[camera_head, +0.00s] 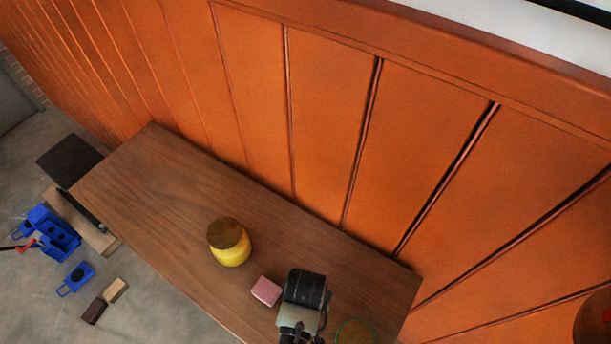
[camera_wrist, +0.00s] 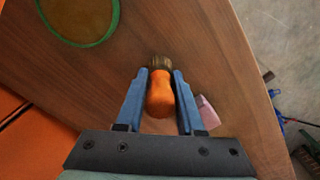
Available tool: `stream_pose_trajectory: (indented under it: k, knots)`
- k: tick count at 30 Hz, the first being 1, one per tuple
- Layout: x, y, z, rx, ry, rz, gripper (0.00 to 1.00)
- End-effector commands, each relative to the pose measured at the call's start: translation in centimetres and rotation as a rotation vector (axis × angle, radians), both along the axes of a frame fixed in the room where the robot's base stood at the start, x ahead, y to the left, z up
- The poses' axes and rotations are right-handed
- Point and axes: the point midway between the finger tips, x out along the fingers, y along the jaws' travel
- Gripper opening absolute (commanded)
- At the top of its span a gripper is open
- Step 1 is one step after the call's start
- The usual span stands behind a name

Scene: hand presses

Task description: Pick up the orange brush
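The orange brush (camera_wrist: 160,94) shows in the wrist view with its dark bristles (camera_wrist: 160,62) pointing away from my palm and its rounded handle toward me. My gripper (camera_wrist: 160,74) has its two blue fingers on either side of the brush, with the fingertips close to the bristle end of the handle. I cannot tell whether the fingers touch the brush or leave a thin gap. In the head view my gripper (camera_head: 290,325) is over the near right part of the table, and the brush is hidden there.
The brown wooden table (camera_head: 160,190) also carries a yellow jar (camera_head: 231,247) with a brown lid, a pink block (camera_head: 266,291) close by my gripper and a green-rimmed round item (camera_head: 355,334). An orange panelled wall (camera_head: 320,100) stands behind. Blue tools (camera_head: 50,232) lie at left, below the table.

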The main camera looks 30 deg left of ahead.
Motion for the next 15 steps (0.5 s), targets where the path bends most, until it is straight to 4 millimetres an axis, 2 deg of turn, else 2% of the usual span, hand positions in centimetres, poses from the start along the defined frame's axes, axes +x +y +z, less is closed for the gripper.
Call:
stream_pose_trajectory:
  k: [1, 4, 5, 15]
  knots:
    - [-0.01, 0.01, 0.01, 0.000, 0.000, 0.000, 0.20]
    - [-0.01, 0.01, 0.01, 0.000, 0.000, 0.000, 0.02]
    - [-0.01, 0.01, 0.01, 0.000, 0.000, 0.000, 0.00]
    - [0.04, 0.02, 0.21, 0.001, -0.001, 0.000, 0.00]
